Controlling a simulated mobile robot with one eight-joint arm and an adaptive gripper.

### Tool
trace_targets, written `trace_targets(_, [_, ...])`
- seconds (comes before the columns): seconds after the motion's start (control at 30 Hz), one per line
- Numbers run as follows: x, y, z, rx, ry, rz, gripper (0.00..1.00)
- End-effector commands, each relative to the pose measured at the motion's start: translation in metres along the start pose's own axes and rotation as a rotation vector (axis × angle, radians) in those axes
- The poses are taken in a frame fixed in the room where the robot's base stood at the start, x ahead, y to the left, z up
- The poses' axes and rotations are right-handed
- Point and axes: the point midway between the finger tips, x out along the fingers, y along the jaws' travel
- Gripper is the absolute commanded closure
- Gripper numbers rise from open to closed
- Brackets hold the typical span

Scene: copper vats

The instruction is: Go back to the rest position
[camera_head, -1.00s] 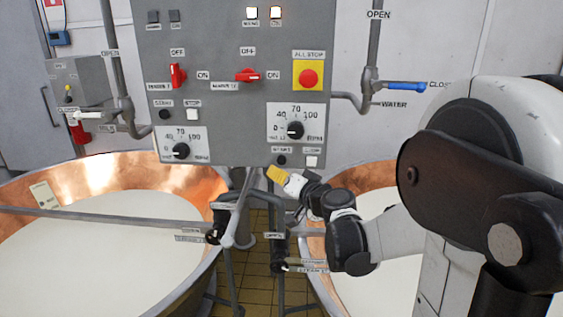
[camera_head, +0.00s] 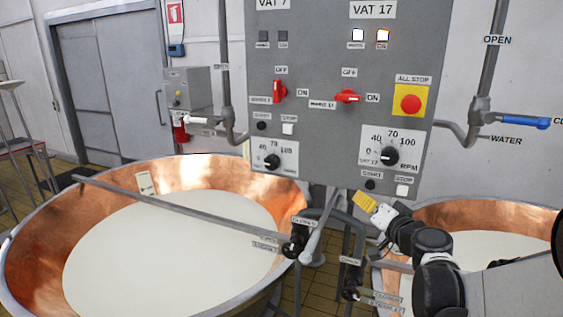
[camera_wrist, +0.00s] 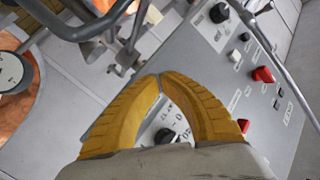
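My gripper (camera_head: 366,202) is in the head view just below the lower right edge of the grey control panel (camera_head: 320,120). Its yellow fingers are small there. In the wrist view the two yellow fingertips (camera_wrist: 159,77) meet, with nothing between them. A dial (camera_wrist: 167,134) shows through the gap behind the tips. My arm comes in from the lower right and covers part of the right vat.
The left copper vat (camera_head: 40,265) and right copper vat (camera_head: 475,212) hold white liquid. Pipes and handles (camera_head: 296,240) hang below the panel between them. The blue-handled water valve (camera_head: 522,122) is at right. A grey door (camera_head: 110,85) stands back left.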

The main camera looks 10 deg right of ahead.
Motion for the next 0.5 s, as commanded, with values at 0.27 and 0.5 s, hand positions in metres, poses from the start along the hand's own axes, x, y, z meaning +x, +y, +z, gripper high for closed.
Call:
trace_targets(0.27, [-0.039,-0.074,0.071,-0.128,-0.265,-0.017,1.00])
trace_targets(0.5, [-0.135,-0.106,0.161,-0.336,-0.602,0.082,1.00])
